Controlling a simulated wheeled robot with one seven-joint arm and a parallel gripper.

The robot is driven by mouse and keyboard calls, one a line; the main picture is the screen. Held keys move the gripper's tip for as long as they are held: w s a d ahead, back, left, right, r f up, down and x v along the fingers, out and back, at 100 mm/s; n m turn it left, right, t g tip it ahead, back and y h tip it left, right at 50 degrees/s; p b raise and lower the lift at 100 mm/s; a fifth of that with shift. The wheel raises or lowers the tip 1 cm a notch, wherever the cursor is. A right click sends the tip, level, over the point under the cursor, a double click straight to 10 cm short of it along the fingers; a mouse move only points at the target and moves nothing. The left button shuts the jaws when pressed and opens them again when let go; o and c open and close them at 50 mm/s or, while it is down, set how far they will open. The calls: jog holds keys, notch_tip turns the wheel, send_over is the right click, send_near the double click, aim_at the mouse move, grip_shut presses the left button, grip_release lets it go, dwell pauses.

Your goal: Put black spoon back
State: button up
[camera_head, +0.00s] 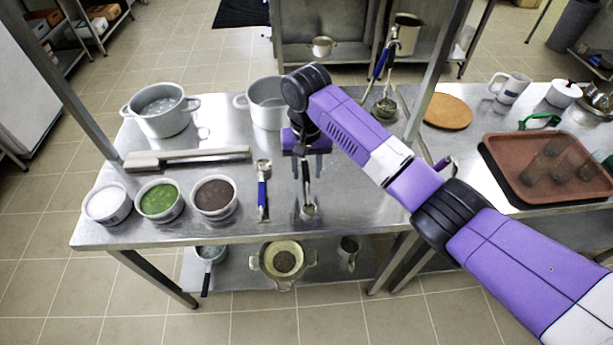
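My gripper (306,172) points down over the middle of the steel table, at the end of my purple arm. A spoon with a dark handle and a metal bowl (308,209) shows directly below and between the fingers. Its upper part is hidden by the gripper. I cannot tell whether the fingers touch the handle, or whether the spoon lies on the table or is held just above it. A blue-handled utensil (262,190) lies to its left. Blue-handled ladles (380,62) hang at the back, right of my gripper.
Bowls of white (106,204), green (159,201) and dark brown (214,198) contents line the front left. Two grey pots (163,112) (262,106) and a long grey-brown bar (188,158) stand behind. A brown tray (513,157) lies right. A metal post (433,75) rises beside my arm.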

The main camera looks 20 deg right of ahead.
aim_at(306, 179)
notch_tip(306, 179, up, 9)
dwell(0.7)
jog(key=w+a+r+n+t+y, duration=0.1)
jog(key=w+a+r+t, duration=0.1)
jog(key=w+t, duration=0.15)
jog(key=w+a+r+n+t+y, duration=0.1)
jog(key=w+a+r+t, duration=0.1)
jog(key=w, duration=0.3)
jog(key=a+r+n+t+y, duration=0.1)
jog(key=a+t+y, duration=0.2)
jog(key=a+t, duration=0.4)
jog(key=s+d+f+h, duration=0.1)
jog(key=s+d+f, duration=0.1)
jog(key=s, duration=1.5)
jog(key=s+d+f+t+h+b, duration=0.1)
jog(key=s+d, duration=0.4)
jog(key=s, duration=1.3)
jog(key=s+d+f+t+h+b, duration=0.1)
jog(key=s+d+f+h, duration=0.2)
jog(key=s, duration=1.4)
jog(key=shift+s+d+f+n, duration=0.2)
jog(key=shift+d+f+n, duration=0.1)
jog(key=shift+d, duration=0.2)
